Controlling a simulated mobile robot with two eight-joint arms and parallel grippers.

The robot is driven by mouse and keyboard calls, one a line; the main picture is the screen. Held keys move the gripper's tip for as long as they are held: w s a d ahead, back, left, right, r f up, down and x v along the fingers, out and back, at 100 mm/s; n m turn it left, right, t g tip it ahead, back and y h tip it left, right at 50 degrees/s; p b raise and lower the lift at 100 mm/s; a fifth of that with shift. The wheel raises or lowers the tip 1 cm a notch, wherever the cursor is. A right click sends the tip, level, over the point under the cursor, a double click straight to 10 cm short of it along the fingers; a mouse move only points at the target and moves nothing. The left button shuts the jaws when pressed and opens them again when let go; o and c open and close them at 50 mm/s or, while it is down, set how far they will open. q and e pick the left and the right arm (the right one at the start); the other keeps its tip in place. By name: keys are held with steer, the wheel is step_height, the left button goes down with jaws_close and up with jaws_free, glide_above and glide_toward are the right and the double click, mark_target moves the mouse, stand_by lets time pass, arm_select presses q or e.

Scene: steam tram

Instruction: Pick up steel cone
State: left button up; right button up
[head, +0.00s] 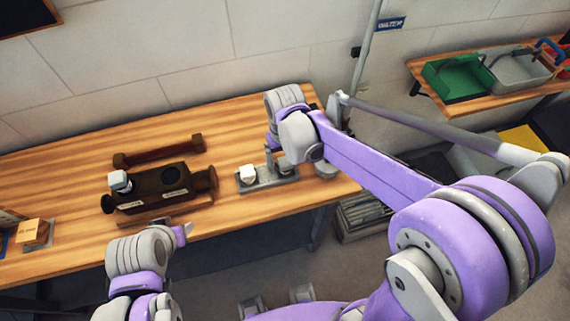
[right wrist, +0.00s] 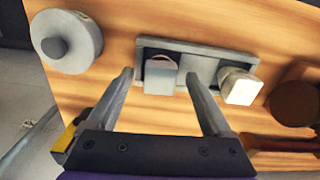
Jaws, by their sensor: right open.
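The likely steel cone, a grey blunt piece (right wrist: 160,75), stands in a shallow grey tray (right wrist: 205,67) in the right wrist view. In the head view this grey piece (head: 285,168) is on the right part of the tray (head: 262,184), partly hidden by my right arm. My right gripper (right wrist: 159,78) is open, its fingers on either side of the grey piece in the picture. I see no contact, and the height gap is unclear. A white piece (right wrist: 240,87) stands at the tray's other end. My left gripper (head: 185,233) is near the table's front edge, its jaws unclear.
A round grey lidded container (right wrist: 67,42) stands beside the tray. A dark boiler-like model (head: 165,187) and a brown bar (head: 160,151) lie left of it on the wooden table (head: 80,155). A side table holds a green bin (head: 458,80) and a grey bin (head: 520,72).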

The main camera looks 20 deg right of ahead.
steer(key=shift+f, duration=0.65)
jaws_close()
